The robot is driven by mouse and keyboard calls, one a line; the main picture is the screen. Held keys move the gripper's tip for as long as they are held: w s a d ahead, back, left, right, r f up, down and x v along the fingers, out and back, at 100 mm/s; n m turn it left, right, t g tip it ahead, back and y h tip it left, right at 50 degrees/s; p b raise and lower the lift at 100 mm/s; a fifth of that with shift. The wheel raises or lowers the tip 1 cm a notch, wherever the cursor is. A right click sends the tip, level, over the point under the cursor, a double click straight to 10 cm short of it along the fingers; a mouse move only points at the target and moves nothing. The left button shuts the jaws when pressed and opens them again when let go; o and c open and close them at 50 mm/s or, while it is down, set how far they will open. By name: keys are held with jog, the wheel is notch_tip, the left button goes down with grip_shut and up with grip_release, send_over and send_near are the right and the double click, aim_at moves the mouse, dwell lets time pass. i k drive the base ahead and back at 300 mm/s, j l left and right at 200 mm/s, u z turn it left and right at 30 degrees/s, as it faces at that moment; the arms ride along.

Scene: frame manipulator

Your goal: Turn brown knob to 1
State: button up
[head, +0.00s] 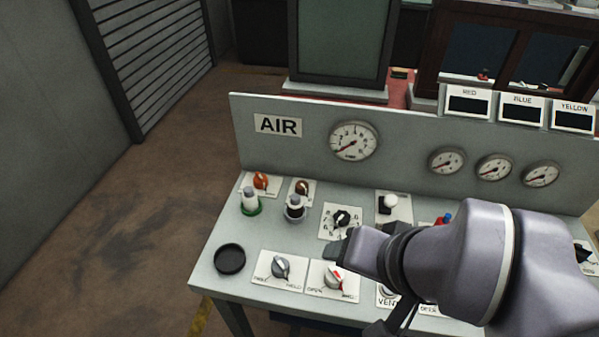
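A small brown knob (302,186) sits on a white plate at the back left of the grey control panel. A dark-topped part on a round base stands just in front of it and hides the plate's lower edge. The plate's markings are too small to read, so I cannot tell its setting. My arm reaches in from the right, over the panel's front. Dark parts of my gripper (394,319) show below the arm at the front edge, well to the right of and nearer than the brown knob. The fingertips are not clear, and nothing held is visible.
An orange knob (261,181) is left of the brown one. A black numbered dial (342,218), a grey knob (281,267) and a red-and-white knob (334,276) are nearer. A black round dish (230,259) lies front left. The upright AIR board (279,125) stands behind.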

aim_at(301, 186)
jog(key=i+j, duration=0.1)
jog(key=j, duration=1.15)
jog(key=i+u, duration=0.05)
